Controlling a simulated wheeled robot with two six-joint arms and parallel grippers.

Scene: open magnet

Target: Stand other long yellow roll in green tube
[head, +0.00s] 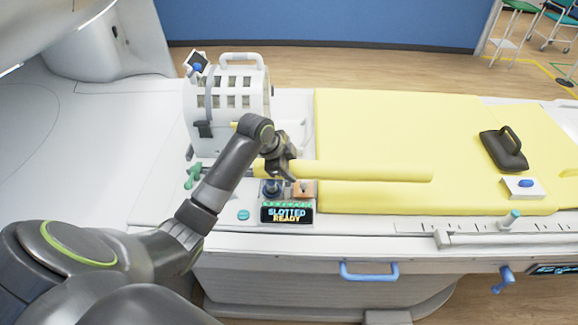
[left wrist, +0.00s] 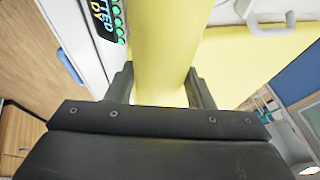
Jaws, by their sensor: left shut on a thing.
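A long yellow roll (head: 370,171) lies level along the near part of the yellow pad, pointing right. My left gripper (head: 284,172) is at the left part of this roll and shut on it. In the left wrist view the roll (left wrist: 165,40) runs between the two fingers of my left gripper (left wrist: 160,88). I cannot tell whether the roll rests on the pad or is just above it. I cannot make out a green tube for sure. My right gripper is not in view.
A white slotted cage (head: 228,85) stands behind my left arm. A display panel (head: 287,213) reading "SLOTTED READY" is just below the gripper. The yellow pad (head: 400,120) carries a dark handled block (head: 504,148). A blue handle (head: 369,271) is on the bed's front.

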